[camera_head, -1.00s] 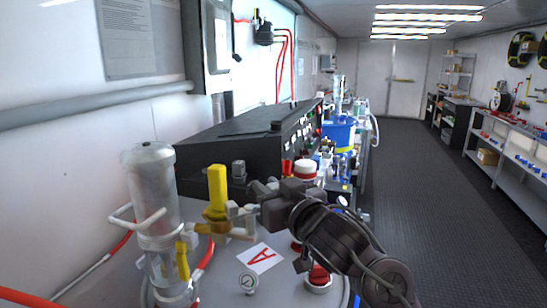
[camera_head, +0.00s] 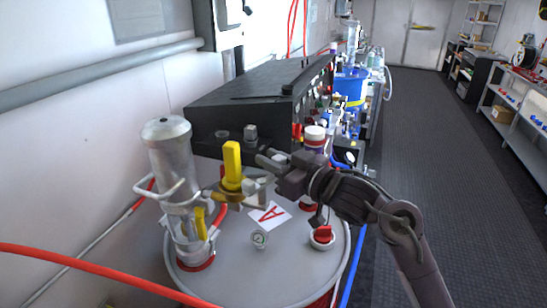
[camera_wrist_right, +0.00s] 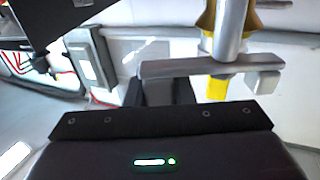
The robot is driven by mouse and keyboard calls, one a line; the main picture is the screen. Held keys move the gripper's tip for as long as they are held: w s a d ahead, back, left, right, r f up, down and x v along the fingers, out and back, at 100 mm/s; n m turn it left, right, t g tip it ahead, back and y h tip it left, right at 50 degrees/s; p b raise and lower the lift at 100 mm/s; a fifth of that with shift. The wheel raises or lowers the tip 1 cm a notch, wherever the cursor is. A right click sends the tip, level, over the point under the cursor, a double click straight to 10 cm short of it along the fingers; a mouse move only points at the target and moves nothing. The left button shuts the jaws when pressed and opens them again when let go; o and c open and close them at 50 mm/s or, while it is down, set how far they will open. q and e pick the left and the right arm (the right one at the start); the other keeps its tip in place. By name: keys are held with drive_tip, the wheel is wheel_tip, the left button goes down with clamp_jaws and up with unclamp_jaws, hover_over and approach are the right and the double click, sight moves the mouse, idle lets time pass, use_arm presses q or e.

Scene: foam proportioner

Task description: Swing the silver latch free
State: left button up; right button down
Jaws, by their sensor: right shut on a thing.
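The silver latch (camera_wrist_right: 190,66) shows in the right wrist view as a flat grey bar crossing in front of my fingers, by an upright silver post. In the head view a pale metal part of it (camera_head: 256,188) shows beside the yellow-handled brass valve (camera_head: 232,165), on top of the grey drum. My right gripper (camera_head: 268,163) comes in from the right and is shut on the latch; its fingers (camera_wrist_right: 163,92) are partly hidden behind the bar. The exact contact is hard to see. My left gripper is not in view.
A clear cylinder (camera_head: 168,150) stands left of the valve. A black console (camera_head: 250,95) stands behind. A red hose (camera_head: 90,265) crosses the lower left.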

drive_tip(key=c, duration=1.2)
unclamp_jaws()
drive_tip(key=shift+a, duration=0.1)
drive_tip(key=shift+c, duration=0.2)
drive_tip(key=b+v, duration=0.2)
drive_tip(key=v, duration=0.5)
drive_tip(key=shift+s+d+b, duration=0.2)
drive_tip(key=shift+d+b, duration=0.1)
drive_tip(key=shift+b, duration=0.1)
